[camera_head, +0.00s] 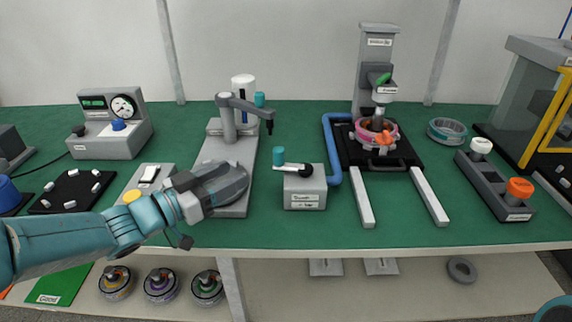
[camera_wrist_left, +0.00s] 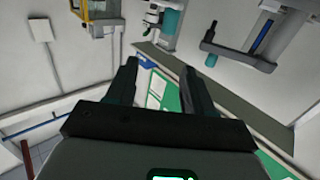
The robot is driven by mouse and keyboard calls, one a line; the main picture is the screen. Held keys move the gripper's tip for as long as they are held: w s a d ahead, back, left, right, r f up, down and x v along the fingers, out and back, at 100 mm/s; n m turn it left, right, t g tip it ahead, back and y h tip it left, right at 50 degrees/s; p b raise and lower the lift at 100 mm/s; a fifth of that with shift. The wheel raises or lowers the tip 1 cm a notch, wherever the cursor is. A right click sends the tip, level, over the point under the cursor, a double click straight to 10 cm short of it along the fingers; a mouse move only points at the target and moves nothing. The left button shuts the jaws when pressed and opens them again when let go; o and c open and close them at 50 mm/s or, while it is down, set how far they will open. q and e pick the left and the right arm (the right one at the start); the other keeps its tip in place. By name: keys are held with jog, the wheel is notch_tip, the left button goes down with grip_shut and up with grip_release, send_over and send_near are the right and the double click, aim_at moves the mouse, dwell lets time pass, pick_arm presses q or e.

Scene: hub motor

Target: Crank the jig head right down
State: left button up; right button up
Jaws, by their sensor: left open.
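The jig (camera_head: 376,62) stands at the back right of the bench, a grey column with a head (camera_head: 384,90) carrying a green part. The head is above a pink-ringed hub motor (camera_head: 364,137) on a black plate. A grey box (camera_head: 304,192) in front has a crank arm (camera_head: 294,167) with a teal handle (camera_head: 279,157) pointing up, and a blue pipe runs from the box toward the jig. My left gripper (camera_head: 232,182) is open and empty, left of the crank box and over the grey stand's base. Its spread fingers show in the left wrist view (camera_wrist_left: 160,72). My right gripper is out of view.
A grey stand (camera_head: 228,125) with a post and side arm rises behind my left gripper. Two pale rails (camera_head: 365,200) run forward from the jig. A gauge box (camera_head: 112,125) is at left; a switch block (camera_head: 495,185) is at right. Green bench lies bare around the crank box.

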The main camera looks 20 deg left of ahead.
aim_at(274, 153)
pick_arm(q)
jog(key=b+x, duration=0.1)
jog(key=x, duration=0.9)
jog(key=a+f+b+x, duration=0.1)
jog(key=x, duration=0.4)
jog(key=shift+w+b, duration=0.3)
jog(key=shift+w, duration=0.2)
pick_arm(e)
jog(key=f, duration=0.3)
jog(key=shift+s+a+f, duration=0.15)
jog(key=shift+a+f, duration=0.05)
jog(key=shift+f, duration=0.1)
pick_arm(q)
grip_shut()
